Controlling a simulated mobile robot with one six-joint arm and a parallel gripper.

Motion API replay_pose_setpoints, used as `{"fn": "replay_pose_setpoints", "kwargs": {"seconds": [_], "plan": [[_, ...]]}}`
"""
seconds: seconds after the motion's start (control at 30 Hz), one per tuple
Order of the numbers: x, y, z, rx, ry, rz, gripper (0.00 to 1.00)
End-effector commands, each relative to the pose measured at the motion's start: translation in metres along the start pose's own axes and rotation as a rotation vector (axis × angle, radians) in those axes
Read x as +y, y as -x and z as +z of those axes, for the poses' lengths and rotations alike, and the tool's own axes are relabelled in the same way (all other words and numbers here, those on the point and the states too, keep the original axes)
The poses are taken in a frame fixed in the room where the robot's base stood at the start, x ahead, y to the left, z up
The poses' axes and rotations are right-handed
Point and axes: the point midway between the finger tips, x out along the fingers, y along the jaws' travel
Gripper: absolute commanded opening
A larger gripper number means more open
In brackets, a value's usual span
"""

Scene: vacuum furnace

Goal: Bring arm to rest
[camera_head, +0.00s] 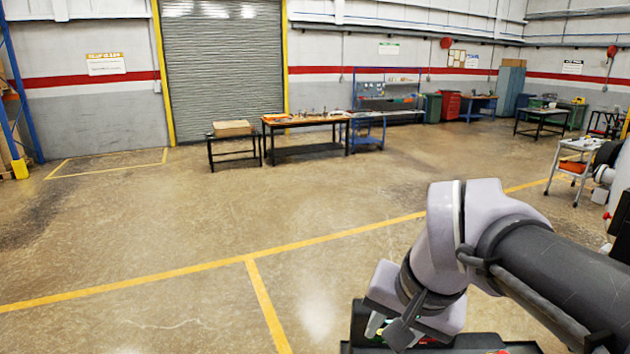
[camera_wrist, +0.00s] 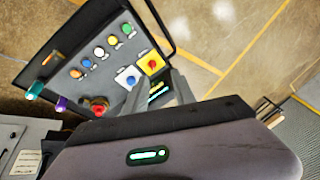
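My arm reaches in from the right edge of the head view and bends down at the wrist. My gripper (camera_head: 387,333) hangs at the lower right of that view, pointing down over a dark box. In the wrist view my gripper (camera_wrist: 157,84) shows two grey fingers standing apart with nothing held between them. Beyond them is a dark panel (camera_wrist: 88,42) with several coloured buttons, a yellow-and-red switch (camera_wrist: 152,63) and a red knob (camera_wrist: 97,106). The fingertips look close to the panel's edge; I cannot tell whether they touch it.
Open floor (camera_head: 180,240) with yellow lines fills the left and middle. A workbench (camera_head: 305,122) and a low table with a box (camera_head: 232,128) stand before a roller shutter (camera_head: 222,65). A white trolley (camera_head: 577,158) stands at the right, behind my arm.

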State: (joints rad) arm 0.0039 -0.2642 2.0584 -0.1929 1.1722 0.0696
Motion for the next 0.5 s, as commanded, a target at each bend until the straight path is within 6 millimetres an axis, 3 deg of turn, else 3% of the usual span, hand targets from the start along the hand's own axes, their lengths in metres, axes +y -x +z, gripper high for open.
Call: {"fn": "replay_pose_setpoints", "kwargs": {"seconds": [0.1,0.27,0.33,0.5], "plan": [[0.011,0.015,0.043,0.102,0.046,-0.082,0.32],[0.027,0.015,0.092,0.229,0.092,-0.171,0.32],[0.038,-0.023,0.104,0.223,0.092,-0.169,0.32],[0.059,-0.093,0.130,0.193,0.082,-0.156,0.32]]}}
